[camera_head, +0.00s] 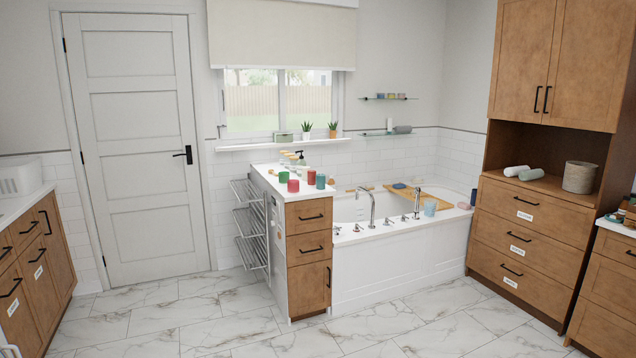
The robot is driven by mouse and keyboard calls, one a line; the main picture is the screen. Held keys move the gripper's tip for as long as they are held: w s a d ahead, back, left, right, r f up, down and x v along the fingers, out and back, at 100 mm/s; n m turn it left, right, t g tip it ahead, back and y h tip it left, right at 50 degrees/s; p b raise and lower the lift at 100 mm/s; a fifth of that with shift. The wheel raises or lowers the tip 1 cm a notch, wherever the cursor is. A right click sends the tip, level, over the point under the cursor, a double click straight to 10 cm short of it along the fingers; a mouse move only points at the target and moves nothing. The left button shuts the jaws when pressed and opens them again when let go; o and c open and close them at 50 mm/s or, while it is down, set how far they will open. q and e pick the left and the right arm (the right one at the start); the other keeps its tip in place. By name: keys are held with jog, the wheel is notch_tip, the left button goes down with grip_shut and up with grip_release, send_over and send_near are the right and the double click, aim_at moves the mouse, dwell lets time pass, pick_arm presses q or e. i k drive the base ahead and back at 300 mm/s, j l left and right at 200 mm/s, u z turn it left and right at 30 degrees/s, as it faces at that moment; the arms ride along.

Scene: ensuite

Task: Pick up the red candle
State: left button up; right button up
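Two small red cylinders stand upright on the white counter beside the bathtub. One red candle-like cylinder (293,186) is nearer the front left edge; the other red cylinder (311,177) is a little behind and to its right. I cannot tell from this distance which is the red candle. A green cylinder (283,177) stands behind the front red one, and a teal cylinder (320,182) stands right of the rear red one. Neither of my grippers can be made out in this view.
The white counter (262,178) tops a wooden drawer cabinet (308,245). A metal towel rack (250,225) sticks out on its left. The bathtub (400,255) adjoins its right side. The marble floor (210,325) in front is clear. Wooden cabinets stand at both sides.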

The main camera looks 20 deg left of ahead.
aim_at(311, 174)
jog(key=i+z, duration=0.15)
jog(key=i, duration=2.4)
jog(key=i+z, duration=0.2)
jog(key=i, duration=0.5)
jog(key=i+z, duration=0.2)
jog(key=i, duration=0.55)
jog(key=i+j+z, duration=0.25)
jog(key=i, duration=0.45)
jog(key=i+u, duration=0.35)
jog(key=i+l+u, duration=0.15)
jog(key=i+u, duration=0.2)
jog(key=i+l+u, duration=0.2)
jog(key=i+u, duration=0.15)
